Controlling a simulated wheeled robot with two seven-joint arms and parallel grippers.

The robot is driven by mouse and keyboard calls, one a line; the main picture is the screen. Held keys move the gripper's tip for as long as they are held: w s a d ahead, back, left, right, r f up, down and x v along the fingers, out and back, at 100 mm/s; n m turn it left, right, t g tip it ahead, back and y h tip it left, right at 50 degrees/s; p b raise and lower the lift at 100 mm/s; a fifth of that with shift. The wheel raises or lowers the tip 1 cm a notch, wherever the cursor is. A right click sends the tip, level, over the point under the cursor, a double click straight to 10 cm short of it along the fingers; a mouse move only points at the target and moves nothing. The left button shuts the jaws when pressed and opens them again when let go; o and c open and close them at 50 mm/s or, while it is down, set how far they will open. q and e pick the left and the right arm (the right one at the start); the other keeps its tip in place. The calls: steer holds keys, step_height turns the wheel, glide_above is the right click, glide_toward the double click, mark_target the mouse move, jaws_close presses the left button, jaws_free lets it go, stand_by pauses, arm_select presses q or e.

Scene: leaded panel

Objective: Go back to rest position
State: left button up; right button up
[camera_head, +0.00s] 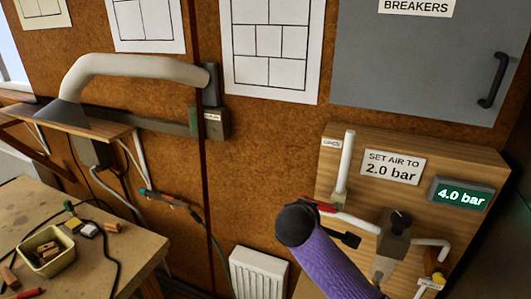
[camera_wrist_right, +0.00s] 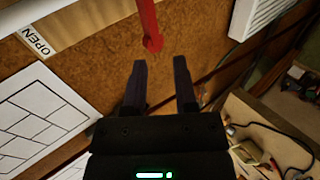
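My right arm, purple with a dark rounded end, rises from the bottom of the head view in front of the air panel (camera_head: 455,160). My right gripper (camera_wrist_right: 160,65) is open in the wrist view, with nothing between its two black fingers. The tip of a red lever (camera_wrist_right: 150,30) is just beyond the fingertips; I cannot tell whether they touch. The red lever (camera_head: 318,205) also shows in the head view, beside a white pipe (camera_head: 345,165). My left gripper is not in view.
The display (camera_head: 462,194) reads 4.0 bar; the sign (camera_head: 394,167) says 2.0 bar. A regulator with a black knob (camera_head: 400,219) sits below. A workbench (camera_head: 125,245) with a yellow tray (camera_head: 48,268) stands left. A white radiator (camera_head: 258,273) is low on the wall.

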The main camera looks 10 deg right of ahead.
steer(key=s+a+f+m+g+y, duration=0.2)
steer(key=s+a+f, duration=0.1)
steer(key=s+f, duration=0.45)
steer(key=s+f+m+g+y+b, duration=0.1)
steer(key=s+f+m+g+y, duration=0.2)
steer(key=s, duration=0.9)
steer(key=s+f+m+g+y, duration=0.15)
steer(key=s+m, duration=0.35)
steer(key=s, duration=0.7)
step_height(320, 180, down, 37)
steer(key=s+d+g+h+b, duration=0.1)
steer(key=s+b, duration=0.1)
steer(key=b, duration=1.6)
steer(key=s+d+f+b, duration=0.1)
steer(key=s+f+b, duration=0.3)
steer(key=f, duration=0.3)
steer(key=s+d+f+g+b, duration=0.1)
steer(key=s+f+b, duration=0.3)
steer(key=f, duration=0.4)
steer(key=s+f+n+b, duration=0.1)
steer(key=s+f+b, duration=0.4)
steer(key=f, duration=0.3)
steer(key=shift+s+d, duration=0.4)
